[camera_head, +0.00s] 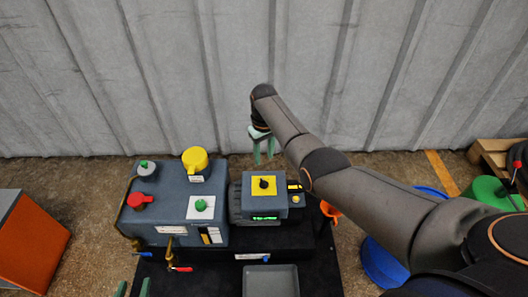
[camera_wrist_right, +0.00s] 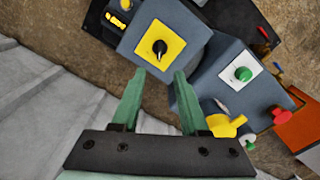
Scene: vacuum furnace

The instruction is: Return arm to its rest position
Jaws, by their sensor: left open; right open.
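My right arm (camera_head: 375,200) reaches in from the right, across the picture toward the corrugated wall. Its gripper (camera_head: 264,153) is open, with pale green fingers pointing down, above and behind the furnace unit. In the right wrist view the same gripper (camera_wrist_right: 160,75) is open, with nothing between its fingers. Beyond the fingers is a grey box with a black knob on a yellow plate (camera_wrist_right: 171,55). Only the green fingertips of my left gripper (camera_head: 132,289) show at the bottom edge. They are apart, and the rest is out of frame.
The furnace unit (camera_head: 150,212) carries a yellow cap (camera_head: 194,160), red knob (camera_head: 140,201) and green button (camera_head: 201,205). Beside it stands the knob box (camera_head: 278,202). A grey tray (camera_head: 271,281) lies in front, empty. Blue (camera_head: 381,263) and green containers (camera_head: 490,190) stand right; an orange box (camera_head: 35,245) stands left.

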